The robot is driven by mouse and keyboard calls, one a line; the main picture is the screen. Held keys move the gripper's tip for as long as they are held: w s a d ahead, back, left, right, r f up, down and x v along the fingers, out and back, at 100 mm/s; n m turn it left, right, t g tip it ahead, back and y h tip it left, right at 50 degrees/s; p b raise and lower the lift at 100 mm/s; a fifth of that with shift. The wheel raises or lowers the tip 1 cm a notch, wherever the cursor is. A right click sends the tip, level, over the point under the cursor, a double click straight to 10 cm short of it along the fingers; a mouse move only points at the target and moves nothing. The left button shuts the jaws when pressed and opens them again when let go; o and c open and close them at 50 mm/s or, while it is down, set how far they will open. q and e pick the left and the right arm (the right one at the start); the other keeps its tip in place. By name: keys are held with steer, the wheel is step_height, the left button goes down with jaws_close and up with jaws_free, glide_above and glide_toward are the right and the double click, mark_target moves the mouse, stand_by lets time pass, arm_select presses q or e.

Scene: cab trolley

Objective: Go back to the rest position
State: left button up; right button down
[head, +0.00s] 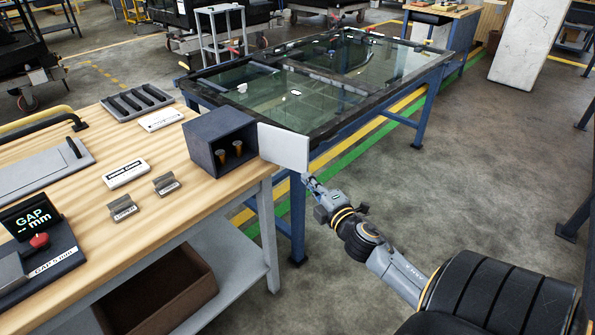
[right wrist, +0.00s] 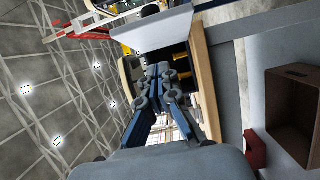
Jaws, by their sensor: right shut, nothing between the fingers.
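My right gripper (head: 309,182) is off the right end of the wooden workbench (head: 190,200), just below a pale flat plate (head: 284,148). It is shut and empty. In the right wrist view its fingers (right wrist: 155,78) are together, with the pale plate (right wrist: 158,32) beyond their tips. A gap between the gripper and the plate is hard to judge. My right arm reaches in from the lower right over the floor. My left gripper is out of view.
A dark open box (head: 204,165) with two brass-coloured pieces stands at the bench corner, beside the plate. Behind it is a blue-framed table (head: 420,110) with glass panels. A brown bin (head: 180,300) sits on the lower shelf.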

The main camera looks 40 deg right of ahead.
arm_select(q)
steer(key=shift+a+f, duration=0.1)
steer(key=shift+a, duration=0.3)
arm_select(e)
steer(key=shift+s+d, duration=0.1)
steer(key=shift+s, duration=1.05)
